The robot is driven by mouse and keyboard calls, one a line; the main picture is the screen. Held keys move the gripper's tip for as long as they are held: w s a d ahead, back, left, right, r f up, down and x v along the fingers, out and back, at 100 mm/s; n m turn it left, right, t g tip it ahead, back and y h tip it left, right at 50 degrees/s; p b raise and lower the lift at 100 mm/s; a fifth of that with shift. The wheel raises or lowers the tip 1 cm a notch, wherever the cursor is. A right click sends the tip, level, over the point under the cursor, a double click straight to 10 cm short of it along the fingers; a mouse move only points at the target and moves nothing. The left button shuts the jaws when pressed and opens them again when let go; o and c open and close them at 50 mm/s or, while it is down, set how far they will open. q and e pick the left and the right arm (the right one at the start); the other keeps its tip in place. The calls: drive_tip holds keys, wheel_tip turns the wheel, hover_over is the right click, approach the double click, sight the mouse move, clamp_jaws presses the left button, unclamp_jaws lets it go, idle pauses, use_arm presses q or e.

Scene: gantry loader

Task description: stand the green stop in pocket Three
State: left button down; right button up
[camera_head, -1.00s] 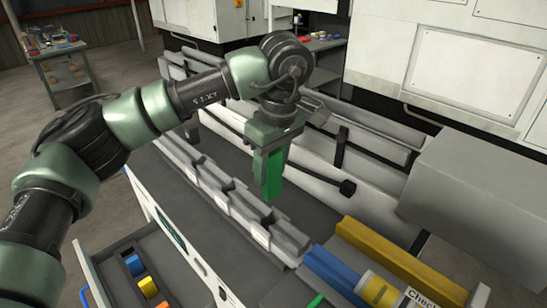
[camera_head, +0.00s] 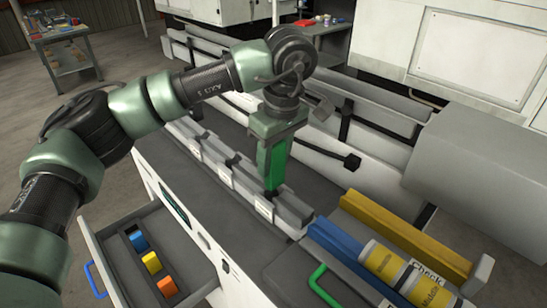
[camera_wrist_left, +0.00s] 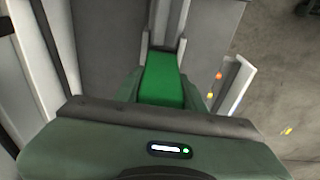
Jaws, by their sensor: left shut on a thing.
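My left gripper (camera_head: 275,148) is shut on the green stop (camera_head: 271,172), a tall green block held upright and pointing down. The stop's lower end is at the row of grey pockets (camera_head: 222,172), at a gap near the row's front-right end. I cannot tell whether it touches the pocket floor. The pockets carry small white labels, too small to read, so I cannot tell which one is Three. My right gripper is not in view.
An open drawer (camera_head: 106,254) at lower left holds blue, yellow and orange blocks. A green handle (camera_head: 322,290), a blue bar (camera_head: 336,243), a yellow rail (camera_head: 408,238) and yellow cylinders (camera_head: 384,262) are at lower right. A white beam with black clamps runs behind the row.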

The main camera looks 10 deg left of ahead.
sight(273, 176)
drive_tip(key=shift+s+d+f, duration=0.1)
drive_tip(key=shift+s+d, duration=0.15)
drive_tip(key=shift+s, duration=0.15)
use_arm(q)
drive_tip(key=shift+s+f+b, duration=0.1)
drive_tip(key=shift+f+b, duration=0.85)
drive_tip(key=shift+f, duration=0.15)
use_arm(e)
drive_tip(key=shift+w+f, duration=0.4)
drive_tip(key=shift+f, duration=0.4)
use_arm(q)
drive_tip(key=shift+f, duration=0.15)
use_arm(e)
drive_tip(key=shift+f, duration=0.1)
use_arm(q)
drive_tip(key=shift+f+b, duration=0.65)
drive_tip(key=shift+f, duration=0.35)
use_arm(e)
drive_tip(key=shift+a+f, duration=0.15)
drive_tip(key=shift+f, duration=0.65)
